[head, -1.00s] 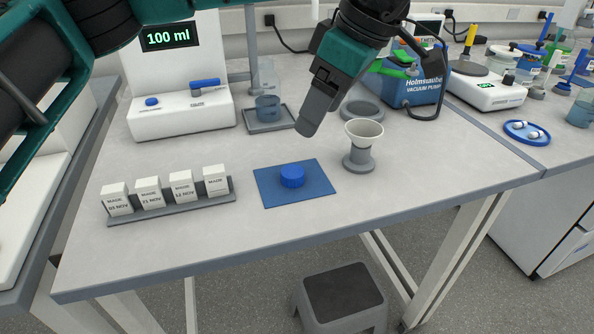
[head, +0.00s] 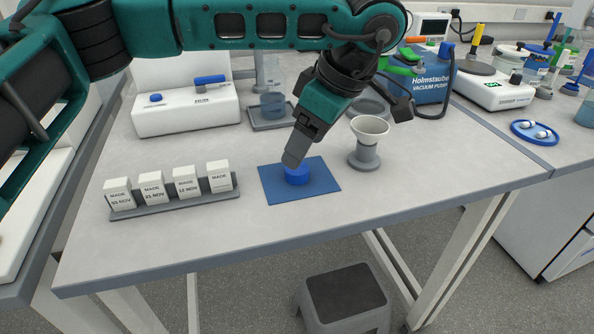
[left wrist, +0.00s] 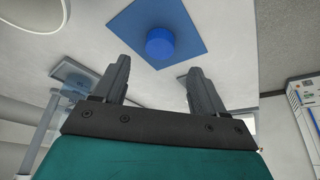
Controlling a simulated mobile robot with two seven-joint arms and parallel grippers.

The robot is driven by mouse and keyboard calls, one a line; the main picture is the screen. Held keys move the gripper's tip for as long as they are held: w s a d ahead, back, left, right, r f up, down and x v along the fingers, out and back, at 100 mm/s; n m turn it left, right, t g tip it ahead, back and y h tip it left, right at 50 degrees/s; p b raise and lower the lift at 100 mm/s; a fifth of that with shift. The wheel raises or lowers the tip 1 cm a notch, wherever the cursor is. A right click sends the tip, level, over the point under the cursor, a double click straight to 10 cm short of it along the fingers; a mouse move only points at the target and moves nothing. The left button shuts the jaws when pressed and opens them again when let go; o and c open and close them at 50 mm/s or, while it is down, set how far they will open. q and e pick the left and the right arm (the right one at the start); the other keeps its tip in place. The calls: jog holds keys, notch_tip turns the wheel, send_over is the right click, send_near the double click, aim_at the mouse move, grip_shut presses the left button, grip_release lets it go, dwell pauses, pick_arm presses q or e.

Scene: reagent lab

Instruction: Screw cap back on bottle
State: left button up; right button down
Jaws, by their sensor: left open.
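A blue cap (head: 298,176) lies on a blue square mat (head: 325,187) on the bench. The cap also shows in the left wrist view (left wrist: 161,43), beyond the fingertips and roughly between them. My left gripper (head: 291,160) hangs just above the cap in the head view and covers part of its top. Its two fingers are apart and empty in the left wrist view (left wrist: 158,72). A clear container (head: 273,103) stands on a grey tray at the back; I cannot tell whether it is the bottle. My right gripper is not seen.
A funnel on a grey stand (head: 366,143) is just right of the mat. A rack of white labelled boxes (head: 172,197) stands to the left. A white dispenser (head: 185,115) and a blue vacuum pump (head: 432,85) are behind. The bench front is clear.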

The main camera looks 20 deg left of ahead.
aim_at(300, 169)
pick_arm(q)
jog(key=shift+f, duration=0.1)
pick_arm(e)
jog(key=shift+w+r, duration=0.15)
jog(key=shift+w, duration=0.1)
pick_arm(q)
jog(key=x, duration=0.4)
jog(key=shift+d+f, duration=0.15)
jog(key=shift+d, duration=0.15)
jog(key=shift+a+f+b, duration=0.15)
jog(key=shift+f+b, duration=0.15)
jog(key=shift+f, duration=0.15)
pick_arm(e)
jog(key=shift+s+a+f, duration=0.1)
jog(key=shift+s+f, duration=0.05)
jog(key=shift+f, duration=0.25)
